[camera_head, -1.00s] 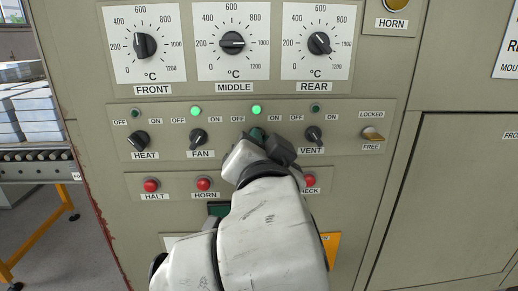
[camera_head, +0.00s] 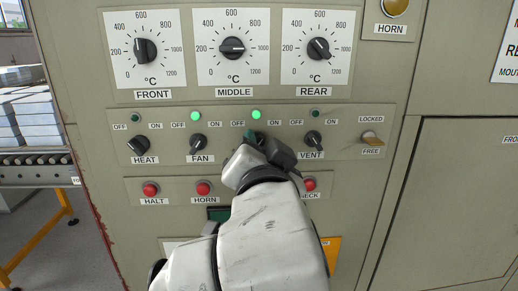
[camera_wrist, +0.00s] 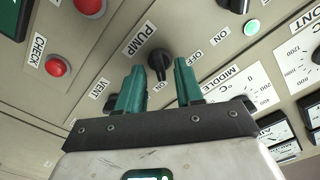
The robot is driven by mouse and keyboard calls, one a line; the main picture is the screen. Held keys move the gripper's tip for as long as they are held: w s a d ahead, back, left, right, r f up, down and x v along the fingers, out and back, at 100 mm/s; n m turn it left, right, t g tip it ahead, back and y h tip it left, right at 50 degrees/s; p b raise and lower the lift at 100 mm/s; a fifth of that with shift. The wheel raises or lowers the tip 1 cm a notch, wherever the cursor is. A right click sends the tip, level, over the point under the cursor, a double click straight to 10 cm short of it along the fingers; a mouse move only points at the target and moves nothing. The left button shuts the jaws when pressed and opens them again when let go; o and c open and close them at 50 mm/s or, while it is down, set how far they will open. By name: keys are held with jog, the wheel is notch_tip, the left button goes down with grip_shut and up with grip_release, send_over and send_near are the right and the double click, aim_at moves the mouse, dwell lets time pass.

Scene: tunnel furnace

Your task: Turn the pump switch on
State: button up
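The pump switch is a black rotary knob. In the wrist view its knob (camera_wrist: 160,62) shows by the PUMP label, lined up with the gap between my green fingertips. My gripper (camera_wrist: 161,82) is open, one finger on each side of that gap. Whether a finger touches the knob, I cannot tell. In the head view my gripper (camera_head: 256,142) covers most of the pump switch and its label. The green lamp (camera_head: 256,114) above the pump switch is lit. Which way the knob points is unclear in the head view.
The fan switch (camera_head: 197,144) is left of the gripper and the vent switch (camera_head: 313,139) close on its right. Red buttons, horn (camera_head: 203,188) and check (camera_head: 309,184), sit below, near my wrist. Temperature dials (camera_head: 233,47) are above.

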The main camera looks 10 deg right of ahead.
jog(key=s+b, duration=0.1)
jog(key=s, duration=0.9)
jog(key=shift+s+a, duration=0.2)
jog(key=shift+s, duration=0.2)
jog(key=s+d+f+n+g, duration=0.1)
jog(key=d+f+n+g, duration=0.3)
jog(key=f, duration=0.6)
jog(key=d+f+m+g+h, duration=0.1)
jog(key=d+f+g, duration=0.1)
jog(key=d+f, duration=0.6)
jog(key=s+d+f+n+g, duration=0.1)
jog(key=d+f+n+g, duration=0.2)
jog(key=f, duration=0.9)
jog(key=s+d+f+g, duration=0.4)
jog(key=s+f, duration=0.5)
jog(key=s, duration=0.1)
jog(key=s+d+f+n+g+y+p, duration=0.1)
jog(key=s+d+f+g, duration=0.3)
jog(key=s+f, duration=0.5)
jog(key=shift+s+d+f, duration=0.15)
jog(key=shift+s+f, duration=0.15)
jog(key=shift+s, duration=0.7)
jog(key=shift+w, duration=0.15)
